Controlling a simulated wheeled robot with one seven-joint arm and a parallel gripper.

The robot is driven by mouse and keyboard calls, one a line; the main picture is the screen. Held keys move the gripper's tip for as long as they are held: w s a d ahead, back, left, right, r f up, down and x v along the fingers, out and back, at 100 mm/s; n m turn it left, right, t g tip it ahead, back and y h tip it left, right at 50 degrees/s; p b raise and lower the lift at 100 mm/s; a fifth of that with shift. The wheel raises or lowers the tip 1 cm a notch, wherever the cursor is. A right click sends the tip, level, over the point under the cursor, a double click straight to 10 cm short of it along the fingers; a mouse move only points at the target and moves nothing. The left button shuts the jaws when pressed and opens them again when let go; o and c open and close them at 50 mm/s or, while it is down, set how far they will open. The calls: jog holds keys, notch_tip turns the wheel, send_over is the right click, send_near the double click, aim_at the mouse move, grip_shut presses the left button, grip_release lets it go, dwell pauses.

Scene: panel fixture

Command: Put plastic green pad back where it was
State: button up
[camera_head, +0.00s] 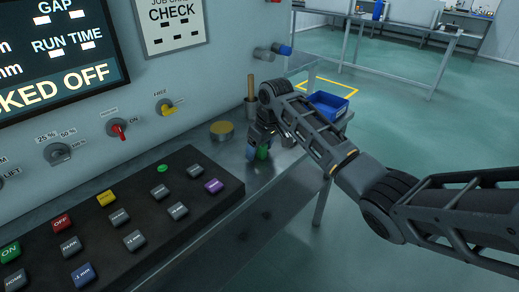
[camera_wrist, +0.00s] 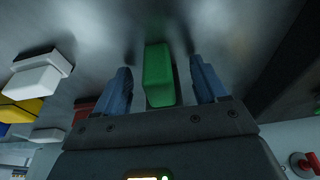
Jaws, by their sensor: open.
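The plastic green pad (camera_wrist: 158,75) is a small upright-looking green block in the wrist view. It lies between the two blue fingers of my gripper (camera_wrist: 160,68), with a visible gap on each side. In the head view, my gripper (camera_head: 259,148) is low over the metal ledge, right of the black button panel (camera_head: 120,225). The green pad (camera_head: 262,154) shows there as a small green patch at the fingers, partly hidden by them. My gripper is open around the pad. I cannot tell whether the pad touches the ledge.
A round yellow-topped piece (camera_head: 222,130) and an upright wooden-coloured rod (camera_head: 251,98) stand near my gripper. A blue bin (camera_head: 328,105) is behind my arm. The panel has several coloured keys and a round green button (camera_head: 162,169). Bare metal ledge (camera_head: 262,190) lies in front.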

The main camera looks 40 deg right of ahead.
aim_at(267, 144)
jog(key=v, duration=0.7)
jog(key=shift+s+d+r, duration=0.15)
jog(key=shift+d+r, duration=0.2)
